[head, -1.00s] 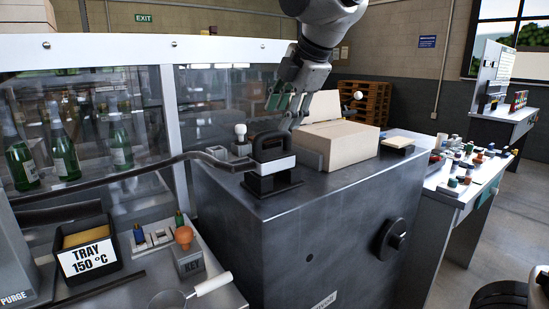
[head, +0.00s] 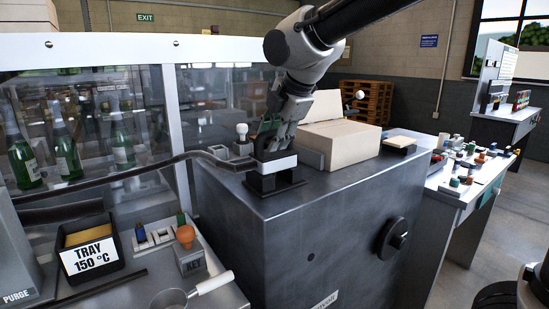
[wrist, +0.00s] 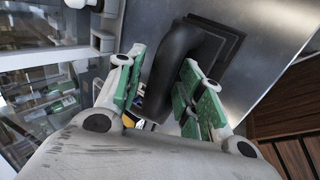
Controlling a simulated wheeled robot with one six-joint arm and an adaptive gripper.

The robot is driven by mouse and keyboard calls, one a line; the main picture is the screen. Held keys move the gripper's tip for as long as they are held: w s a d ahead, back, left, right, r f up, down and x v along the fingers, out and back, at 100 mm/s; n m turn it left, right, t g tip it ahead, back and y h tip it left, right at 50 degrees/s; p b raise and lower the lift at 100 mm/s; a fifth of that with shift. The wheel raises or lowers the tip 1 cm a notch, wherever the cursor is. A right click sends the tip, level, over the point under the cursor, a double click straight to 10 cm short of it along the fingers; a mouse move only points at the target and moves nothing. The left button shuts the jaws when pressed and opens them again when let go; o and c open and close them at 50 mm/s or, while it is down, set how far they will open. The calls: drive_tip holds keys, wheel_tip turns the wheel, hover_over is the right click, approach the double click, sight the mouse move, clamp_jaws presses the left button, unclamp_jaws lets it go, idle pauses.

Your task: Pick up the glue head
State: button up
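The glue head (head: 277,165) sits upright in its black stand (head: 274,184) on top of the grey metal cabinet. It has a black handle, a white band and a dark hose (head: 130,177) running off to the left. My gripper (head: 268,146) is lowered over it from above and hides most of the handle in the head view. In the wrist view the black handle (wrist: 172,65) lies between the two green-padded fingers of my gripper (wrist: 160,92). The fingers stand apart on either side of it. Firm contact is not visible.
A cardboard box (head: 338,143) stands just right of the glue head on the cabinet. A white-knobbed device (head: 241,133) and glass guard panels (head: 215,100) are close behind and left. The cabinet's front top is clear.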

clamp_jaws()
